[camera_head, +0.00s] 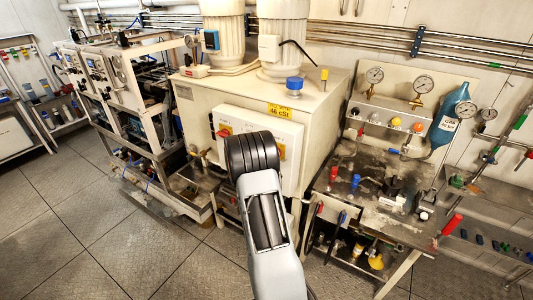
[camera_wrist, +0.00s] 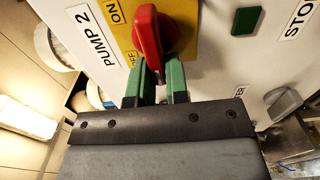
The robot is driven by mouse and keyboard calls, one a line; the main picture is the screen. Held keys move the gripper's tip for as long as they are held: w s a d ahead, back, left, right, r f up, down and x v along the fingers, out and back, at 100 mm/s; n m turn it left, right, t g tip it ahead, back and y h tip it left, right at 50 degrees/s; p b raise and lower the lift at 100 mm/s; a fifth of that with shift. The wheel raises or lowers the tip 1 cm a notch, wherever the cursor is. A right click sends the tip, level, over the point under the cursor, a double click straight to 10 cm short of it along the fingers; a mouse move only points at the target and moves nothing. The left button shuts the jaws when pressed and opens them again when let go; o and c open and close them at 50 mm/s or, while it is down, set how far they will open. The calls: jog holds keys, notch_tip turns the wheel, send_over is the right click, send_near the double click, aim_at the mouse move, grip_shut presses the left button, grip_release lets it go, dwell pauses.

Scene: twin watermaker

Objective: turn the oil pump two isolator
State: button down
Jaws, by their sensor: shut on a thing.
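The oil pump two isolator is a red rotary handle (camera_wrist: 150,32) on a yellow plate (camera_wrist: 122,35) marked ON and OFF, beside a PUMP 2 label (camera_wrist: 92,37) in the wrist view. The handle's narrow grip runs nearly up and down in that view, its lower end near the OFF mark. My gripper (camera_wrist: 162,72) has its green fingers on either side of that lower end and is shut on it. In the head view my arm hides my gripper and the handle it holds, in front of the white control box (camera_head: 294,130).
In the wrist view a green button (camera_wrist: 246,21) and a STOP label (camera_wrist: 300,18) are at the right. In the head view another red switch on yellow (camera_head: 224,130) shows left of my arm. A cluttered bench (camera_head: 372,213) stands right; tiled floor (camera_head: 60,220) is clear left.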

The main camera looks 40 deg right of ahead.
jog(key=c, duration=1.1)
grip_release()
jog(key=b+v, duration=0.3)
jog(key=v, duration=1)
jog(key=shift+a+f, duration=0.1)
jog(key=shift+a, duration=0.3)
